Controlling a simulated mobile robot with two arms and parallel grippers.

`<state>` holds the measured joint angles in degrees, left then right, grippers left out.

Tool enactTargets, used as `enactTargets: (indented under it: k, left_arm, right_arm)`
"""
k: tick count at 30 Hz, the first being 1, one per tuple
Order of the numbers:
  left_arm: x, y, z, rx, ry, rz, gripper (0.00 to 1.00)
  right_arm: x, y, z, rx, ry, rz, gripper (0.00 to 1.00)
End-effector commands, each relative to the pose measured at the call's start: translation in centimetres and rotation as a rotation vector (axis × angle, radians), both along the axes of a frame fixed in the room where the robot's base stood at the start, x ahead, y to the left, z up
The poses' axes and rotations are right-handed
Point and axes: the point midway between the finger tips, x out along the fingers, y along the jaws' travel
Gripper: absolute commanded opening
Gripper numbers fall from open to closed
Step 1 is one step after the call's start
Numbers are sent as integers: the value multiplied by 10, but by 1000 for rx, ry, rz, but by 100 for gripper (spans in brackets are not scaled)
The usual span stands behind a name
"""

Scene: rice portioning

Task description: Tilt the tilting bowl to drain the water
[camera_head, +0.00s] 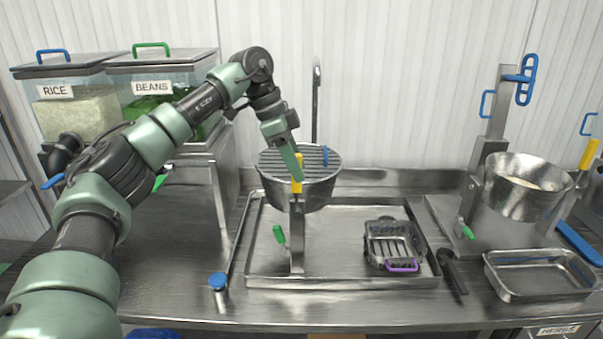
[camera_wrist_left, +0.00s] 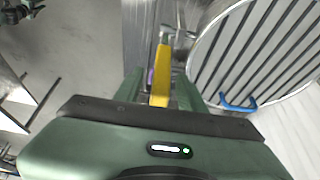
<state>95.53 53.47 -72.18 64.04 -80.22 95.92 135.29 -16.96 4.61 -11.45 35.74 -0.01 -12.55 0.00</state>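The steel tilting bowl (camera_head: 325,195) hangs level on a post over the sink tray, with a slatted grate (camera_head: 310,157) across its top. It also shows in the left wrist view (camera_wrist_left: 205,60). Its yellow handle (camera_head: 297,187) sticks up at the front rim. My left gripper (camera_head: 295,160) reaches down to this handle from above. In the left wrist view the yellow handle (camera_wrist_left: 161,75) stands between the two fingers, with gaps beside it, so the gripper looks open around it. Water inside the bowl cannot be made out. My right gripper is not in view.
A shallow sink tray (camera_head: 340,282) lies under the bowl, holding a wire basket (camera_head: 393,243) with a purple handle. A faucet (camera_head: 316,90) rises behind. Rice (camera_head: 75,110) and beans (camera_head: 165,95) bins stand left.

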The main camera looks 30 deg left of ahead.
Motion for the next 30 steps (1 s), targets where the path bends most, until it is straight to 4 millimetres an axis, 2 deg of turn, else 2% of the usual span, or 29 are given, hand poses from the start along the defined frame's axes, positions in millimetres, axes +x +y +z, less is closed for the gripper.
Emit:
enactTargets:
  k: [6, 16, 17, 18, 21, 30]
  left_arm:
    - [5, -8, -23, 0, 2, 1, 40]
    - [6, -9, -28, 0, -1, 0, 40]
    - [6, -9, -28, 0, -1, 0, 34]
    - [6, -9, -28, 0, -1, 0, 23]
    - [6, -10, -28, 0, -1, 0, 0]
    - [6, -10, -27, 0, -1, 0, 0]
  right_arm:
    - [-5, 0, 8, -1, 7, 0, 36]
    - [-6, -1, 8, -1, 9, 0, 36]
    - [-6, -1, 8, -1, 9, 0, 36]
    - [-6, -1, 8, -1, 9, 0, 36]
    - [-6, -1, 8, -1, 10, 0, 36]
    - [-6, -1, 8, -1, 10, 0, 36]
